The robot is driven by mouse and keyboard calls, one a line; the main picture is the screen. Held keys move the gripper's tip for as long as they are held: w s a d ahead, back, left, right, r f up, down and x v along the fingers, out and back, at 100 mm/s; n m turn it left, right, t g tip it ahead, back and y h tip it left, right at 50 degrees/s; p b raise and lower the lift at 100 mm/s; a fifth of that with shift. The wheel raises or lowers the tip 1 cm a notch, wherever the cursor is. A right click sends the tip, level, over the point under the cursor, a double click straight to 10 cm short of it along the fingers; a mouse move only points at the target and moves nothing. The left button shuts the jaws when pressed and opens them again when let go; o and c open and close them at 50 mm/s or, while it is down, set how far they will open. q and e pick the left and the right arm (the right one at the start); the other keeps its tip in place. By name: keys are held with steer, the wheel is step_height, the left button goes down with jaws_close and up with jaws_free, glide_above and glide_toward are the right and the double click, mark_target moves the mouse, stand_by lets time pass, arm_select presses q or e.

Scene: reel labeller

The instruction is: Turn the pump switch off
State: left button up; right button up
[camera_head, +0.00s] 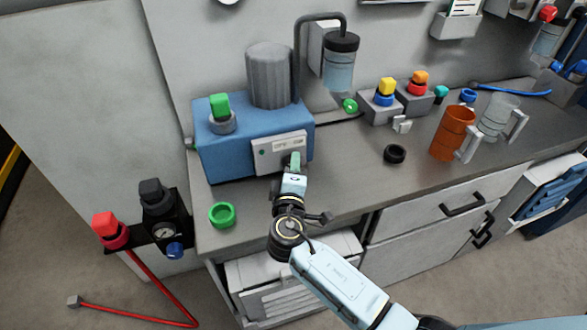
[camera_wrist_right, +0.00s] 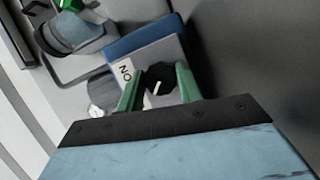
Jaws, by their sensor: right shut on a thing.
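The blue pump box (camera_head: 222,155) stands on the bench with a light grey panel (camera_head: 265,158) on its front. The pump switch is a black rotary knob (camera_wrist_right: 157,88) with a white pointer line, seen in the right wrist view. A label reading "ON" (camera_wrist_right: 125,73) is beside it. My right gripper (camera_head: 295,160) is at the panel. Its green fingers are shut on the knob, one on each side, in the right wrist view (camera_wrist_right: 158,90). In the head view the gripper hides the knob. My left gripper is not in view.
A green ring (camera_head: 222,215) lies on the bench left of my right arm. A black ring (camera_head: 394,154), an orange jug (camera_head: 452,135) and a clear jug (camera_head: 497,118) stand to the right. A grey cylinder (camera_head: 269,78) rises from the pump box. The bench right of the box is partly clear.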

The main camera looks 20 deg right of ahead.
steer(key=o, duration=1)
steer(key=v, duration=1.3)
steer(key=shift+s+a, duration=0.1)
steer(key=shift+s, duration=0.1)
